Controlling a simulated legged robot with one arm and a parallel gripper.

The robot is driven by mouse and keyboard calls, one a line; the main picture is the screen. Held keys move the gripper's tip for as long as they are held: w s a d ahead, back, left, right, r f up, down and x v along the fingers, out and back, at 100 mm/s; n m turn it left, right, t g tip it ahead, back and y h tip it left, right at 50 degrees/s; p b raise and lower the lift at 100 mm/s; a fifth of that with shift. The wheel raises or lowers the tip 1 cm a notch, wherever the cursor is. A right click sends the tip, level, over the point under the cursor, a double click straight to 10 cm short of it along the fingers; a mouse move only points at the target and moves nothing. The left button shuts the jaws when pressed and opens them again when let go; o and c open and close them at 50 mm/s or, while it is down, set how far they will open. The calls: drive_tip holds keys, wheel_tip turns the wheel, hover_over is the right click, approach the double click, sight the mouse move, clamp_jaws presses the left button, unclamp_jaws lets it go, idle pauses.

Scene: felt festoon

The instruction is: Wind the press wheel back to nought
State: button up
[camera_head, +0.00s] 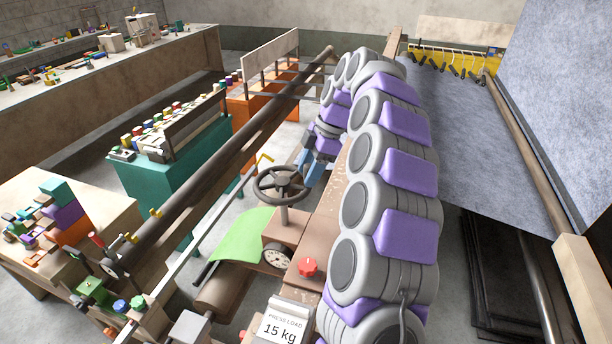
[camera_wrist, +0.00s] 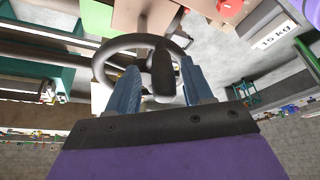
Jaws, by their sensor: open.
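The press wheel (camera_head: 281,184) is a dark spoked handwheel on a short post above a brown block, left of my arm in the head view. A sign (camera_head: 281,325) in front reads "PRESS LOAD 15 kg". My gripper (camera_head: 311,170) is beside the wheel's far right rim, its blue fingers pointing down. In the wrist view my gripper (camera_wrist: 160,82) is open, with one blue finger on each side of a dark upright part of the wheel (camera_wrist: 108,50), likely its handle. I cannot tell whether the fingers touch it.
A red knob (camera_head: 308,267) sits on the bench near the wheel. Green felt (camera_head: 243,234) lies left of it by a brown roller (camera_head: 222,288). A long dark roller (camera_head: 215,165) runs behind at the left. Grey felt (camera_head: 450,150) hangs to the right of my arm.

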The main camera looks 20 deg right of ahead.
drive_tip(key=p+v, duration=1.1)
drive_tip(key=v, duration=0.4)
idle(0.5)
